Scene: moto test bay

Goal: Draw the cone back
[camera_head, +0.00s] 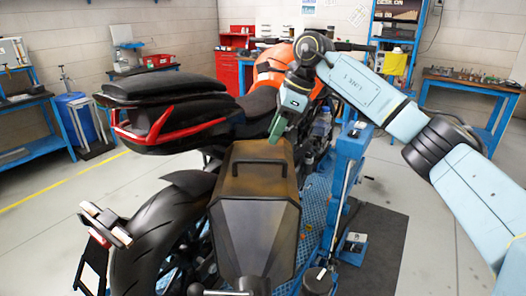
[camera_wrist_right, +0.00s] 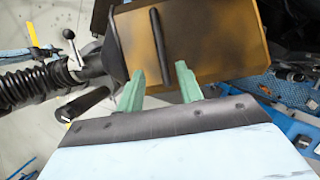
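In the right wrist view a black ribbed hose (camera_wrist_right: 32,86) comes in from the left and ends in a dark flared piece (camera_wrist_right: 116,45), which looks like the cone. It lies beside the brown side case (camera_wrist_right: 208,38); I cannot tell whether they touch. A lever with a round knob (camera_wrist_right: 69,34) and a black bar handle (camera_wrist_right: 86,103) stick out from it. My right gripper (camera_wrist_right: 158,80) is open and empty, its green fingers apart over the case. In the head view my right gripper (camera_head: 278,125) is above the case's far end. My left gripper is out of view.
The motorcycle has a black top case (camera_head: 165,100) and a rear wheel (camera_head: 140,245) at left. A blue post (camera_head: 348,165) stands right of the side case. Workbenches (camera_head: 465,85) line the walls; the floor at right is mostly clear.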

